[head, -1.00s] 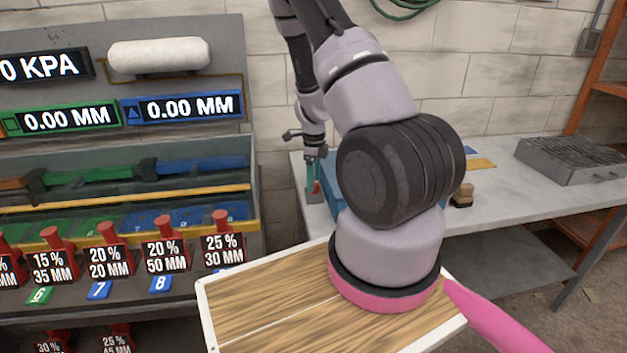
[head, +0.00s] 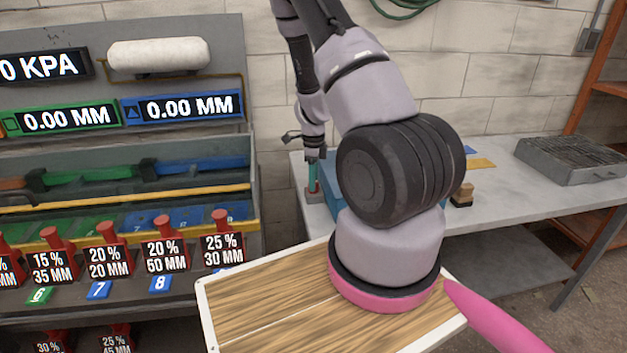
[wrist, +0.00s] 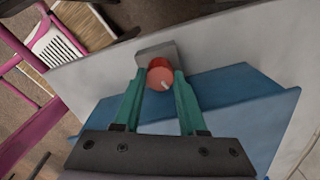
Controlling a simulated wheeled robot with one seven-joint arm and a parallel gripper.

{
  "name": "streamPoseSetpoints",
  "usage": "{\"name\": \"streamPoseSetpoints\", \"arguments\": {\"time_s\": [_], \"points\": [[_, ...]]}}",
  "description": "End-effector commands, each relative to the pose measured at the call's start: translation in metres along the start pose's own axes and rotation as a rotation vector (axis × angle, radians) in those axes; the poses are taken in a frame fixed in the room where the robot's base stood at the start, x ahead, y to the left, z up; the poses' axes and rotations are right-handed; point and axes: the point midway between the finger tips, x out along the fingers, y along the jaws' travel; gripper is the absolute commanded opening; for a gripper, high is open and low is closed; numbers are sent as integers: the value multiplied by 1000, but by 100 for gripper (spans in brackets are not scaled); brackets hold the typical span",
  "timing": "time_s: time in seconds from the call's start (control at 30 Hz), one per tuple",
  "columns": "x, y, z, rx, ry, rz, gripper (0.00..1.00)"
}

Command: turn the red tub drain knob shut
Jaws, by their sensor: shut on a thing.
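The red drain knob (wrist: 160,77) sits by a grey bracket (wrist: 152,51) at the edge of the blue tub (wrist: 235,92) in the wrist view. It has a pale mark on its face. My gripper (wrist: 161,84) has its two teal fingers on either side of the knob, shut on it. In the head view my gripper (head: 313,178) is small, by the left end of the grey table, and a bit of red shows at its tips. My arm hides much of the blue tub (head: 341,183) there.
The grey table (head: 497,190) holds a small wooden-handled brush (head: 463,195) and a metal grill-like tray (head: 580,160) to the right. A rack with red-handled labelled parts (head: 163,228) stands at the left.

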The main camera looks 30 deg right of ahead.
Motion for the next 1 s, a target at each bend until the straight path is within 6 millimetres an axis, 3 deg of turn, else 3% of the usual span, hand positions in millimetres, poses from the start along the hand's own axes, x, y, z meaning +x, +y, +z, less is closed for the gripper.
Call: {"name": "streamPoseSetpoints", "arguments": {"time_s": [1.0], "points": [[-1,-1,0,-876,0,-2,0]]}}
